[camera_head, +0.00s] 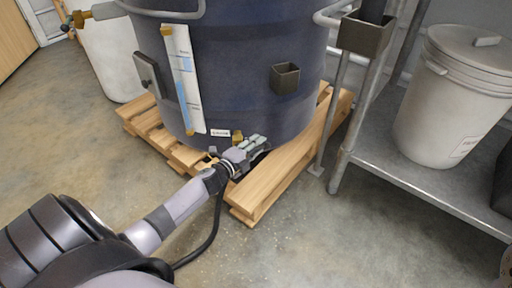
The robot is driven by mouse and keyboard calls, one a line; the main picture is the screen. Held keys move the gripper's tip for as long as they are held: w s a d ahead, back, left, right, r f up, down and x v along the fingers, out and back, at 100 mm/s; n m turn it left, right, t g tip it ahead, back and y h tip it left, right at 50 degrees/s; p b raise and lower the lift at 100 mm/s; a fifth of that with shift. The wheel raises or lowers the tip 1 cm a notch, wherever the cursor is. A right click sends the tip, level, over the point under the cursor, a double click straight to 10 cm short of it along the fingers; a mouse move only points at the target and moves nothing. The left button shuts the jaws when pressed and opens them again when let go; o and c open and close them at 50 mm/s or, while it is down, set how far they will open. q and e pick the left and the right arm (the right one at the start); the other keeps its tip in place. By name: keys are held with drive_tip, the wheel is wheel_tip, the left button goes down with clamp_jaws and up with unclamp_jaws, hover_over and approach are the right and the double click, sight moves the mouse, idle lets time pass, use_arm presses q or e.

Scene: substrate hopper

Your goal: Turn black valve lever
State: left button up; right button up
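A large dark blue hopper (232,70) stands on a wooden pallet (290,170). My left arm comes in from the lower left, and my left gripper (256,147) is at the lower front wall of the hopper, just above the pallet. A small brass-coloured fitting (237,137) shows on the hopper right beside the gripper. The black valve lever cannot be made out clearly; the gripper covers that spot. Whether the fingers are apart or closed on something is too small to tell. My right gripper is not in view.
A metal shelf (400,183) with a white lidded bucket (451,100) stands on the right. A white barrel (108,55) with a brass tap stands at the upper left. A sight gauge (184,80) and a small box (285,79) are on the hopper. Floor in front is clear.

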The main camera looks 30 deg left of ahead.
use_arm(q)
drive_tip(key=shift+c, duration=0.2)
drive_tip(key=c, duration=0.7)
drive_tip(key=shift+s+d+f, duration=0.1)
drive_tip(key=shift+f, duration=0.05)
